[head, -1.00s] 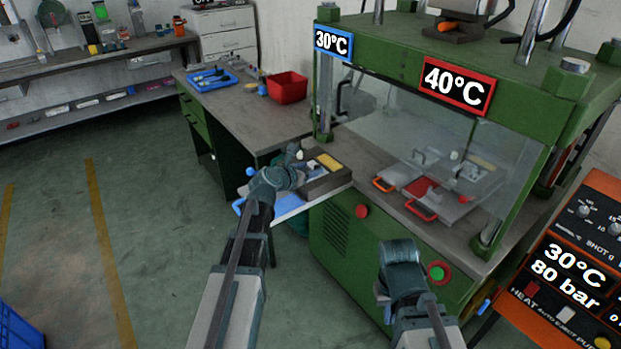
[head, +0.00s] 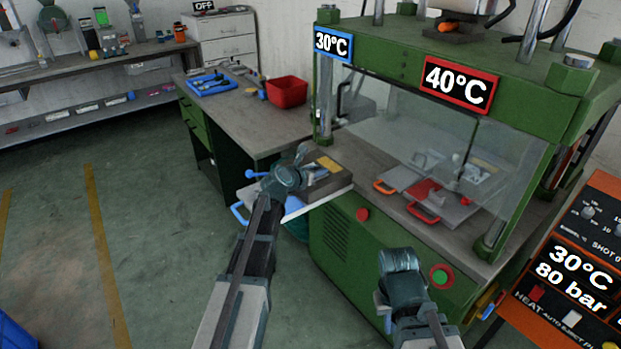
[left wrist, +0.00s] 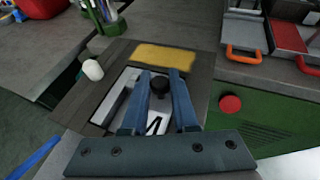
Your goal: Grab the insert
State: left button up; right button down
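A mould tray (left wrist: 190,88) with a metallic cavity lies below my left wrist camera; it also shows at the press's left edge in the head view (head: 338,178). A dark round-topped piece (left wrist: 159,85), which may be the insert, stands in the cavity. My left gripper (left wrist: 162,74) has its two blue fingers apart, one on either side of this piece. A small gap seems to show around it; I cannot tell whether a finger touches it. In the head view my left wrist hides the fingers. My right gripper (head: 388,318) is low before the press, its fingers barely visible.
A white rounded peg (left wrist: 92,70) and a yellow pad (left wrist: 164,57) are at the tray. A red bin (head: 287,92) and blue tray (head: 212,84) stand on the left bench. A red button (head: 362,214) is close by.

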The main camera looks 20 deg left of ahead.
pick_arm(q)
grip_shut()
dwell(0.8)
jog(key=shift+r, duration=0.15)
dwell(0.4)
